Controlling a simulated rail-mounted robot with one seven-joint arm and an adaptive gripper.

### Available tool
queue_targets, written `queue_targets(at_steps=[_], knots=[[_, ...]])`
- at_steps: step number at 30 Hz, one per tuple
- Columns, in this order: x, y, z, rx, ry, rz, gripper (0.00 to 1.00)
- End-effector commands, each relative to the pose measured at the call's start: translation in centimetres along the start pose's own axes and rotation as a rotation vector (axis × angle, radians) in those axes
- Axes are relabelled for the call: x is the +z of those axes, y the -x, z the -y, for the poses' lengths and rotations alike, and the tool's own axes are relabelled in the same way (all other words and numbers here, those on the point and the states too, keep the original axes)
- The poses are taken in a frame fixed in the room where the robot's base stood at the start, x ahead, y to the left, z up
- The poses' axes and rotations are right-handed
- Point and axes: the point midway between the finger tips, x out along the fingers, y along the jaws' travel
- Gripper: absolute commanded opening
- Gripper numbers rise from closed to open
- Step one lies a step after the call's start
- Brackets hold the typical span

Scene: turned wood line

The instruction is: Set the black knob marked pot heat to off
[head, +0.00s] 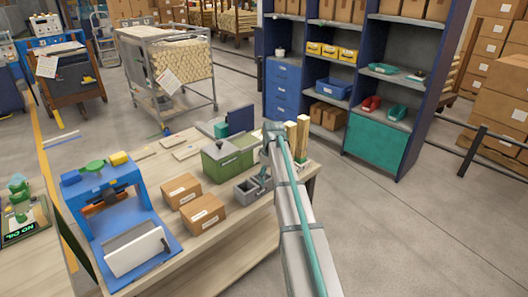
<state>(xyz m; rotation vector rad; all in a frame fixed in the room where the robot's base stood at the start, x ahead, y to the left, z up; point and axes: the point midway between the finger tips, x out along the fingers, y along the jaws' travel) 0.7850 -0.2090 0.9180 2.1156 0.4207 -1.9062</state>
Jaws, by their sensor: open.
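The black knob marked pot heat cannot be made out in the head view. A green box-shaped unit (232,165) with a grey-green top stands on the wooden bench; a small dark fitting shows on its lid, and no marking is readable. My arm reaches from the bottom edge up over the bench and bends down at its far end. My gripper (264,181) is small in the picture, close to the right side of the green unit, above or beside a grey open bin. It is open, and nothing shows held in it. The arm hides part of what lies behind it.
Two cardboard boxes (203,213) and a blue machine (110,205) stand left on the bench (185,270). Grey bins (246,191) sit by the gripper. Upright wooden pieces (302,137) stand just right of the arm.

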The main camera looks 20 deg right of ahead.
Motion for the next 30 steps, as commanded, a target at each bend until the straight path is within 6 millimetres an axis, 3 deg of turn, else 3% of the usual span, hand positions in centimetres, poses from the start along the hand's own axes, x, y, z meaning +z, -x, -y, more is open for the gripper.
queue_targets(at_steps=[1,3,6,9,17,30], knots=[[-3.4,2.0,-3.5,0.029,0.0,-0.051,0.61],[-6.6,2.9,-6.9,0.068,-0.003,-0.12,0.61],[-10.0,3.6,-10.5,0.113,-0.013,-0.203,0.61],[-11.9,4.2,-12.7,0.145,-0.02,-0.255,0.61],[-13.2,3.5,-13.9,0.161,-0.025,-0.285,0.61],[-15.1,-3.1,-15.0,0.16,-0.025,-0.282,0.61]])
